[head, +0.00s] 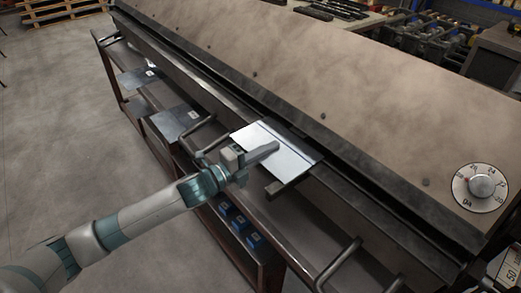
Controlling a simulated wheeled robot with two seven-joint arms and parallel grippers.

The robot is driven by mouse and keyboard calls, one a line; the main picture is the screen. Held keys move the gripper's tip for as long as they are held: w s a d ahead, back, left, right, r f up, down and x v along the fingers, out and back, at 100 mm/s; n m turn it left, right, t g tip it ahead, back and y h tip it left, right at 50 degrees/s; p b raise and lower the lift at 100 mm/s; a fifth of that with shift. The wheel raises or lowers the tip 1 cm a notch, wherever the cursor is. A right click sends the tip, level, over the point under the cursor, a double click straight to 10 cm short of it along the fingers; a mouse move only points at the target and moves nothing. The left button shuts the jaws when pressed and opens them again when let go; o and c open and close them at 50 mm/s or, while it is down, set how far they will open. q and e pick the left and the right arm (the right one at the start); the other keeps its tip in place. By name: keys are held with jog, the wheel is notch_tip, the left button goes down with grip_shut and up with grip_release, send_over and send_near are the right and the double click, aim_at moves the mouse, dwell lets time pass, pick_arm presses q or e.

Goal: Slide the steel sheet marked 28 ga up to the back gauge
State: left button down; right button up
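A bright steel sheet (298,158) lies at the long jaw of the sheet-metal brake (300,80), with its far edge along the dark clamping bar. No gauge mark can be read on it. My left gripper (275,147) comes from the lower left. A finger reaches over the sheet's near edge onto its upper face, while the palm stays outside that edge. Whether a second finger is under the sheet is hidden. The back gauge cannot be made out. My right gripper is not in view.
A gauge dial (481,187) sits at right. Bar handles (338,264) stick out from the brake's front. Blue boxes (238,224) stand below. The floor at left is clear.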

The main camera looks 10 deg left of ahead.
pick_arm(q)
jog(key=shift+w+r, duration=0.45)
jog(key=shift+w, duration=0.05)
jog(key=c, duration=2.4)
grip_release()
jog(key=shift+c, duration=0.2)
jog(key=o, duration=0.5)
jog(key=shift+s+a, duration=0.1)
jog(key=shift+s+f, duration=0.15)
jog(key=shift+f, duration=0.05)
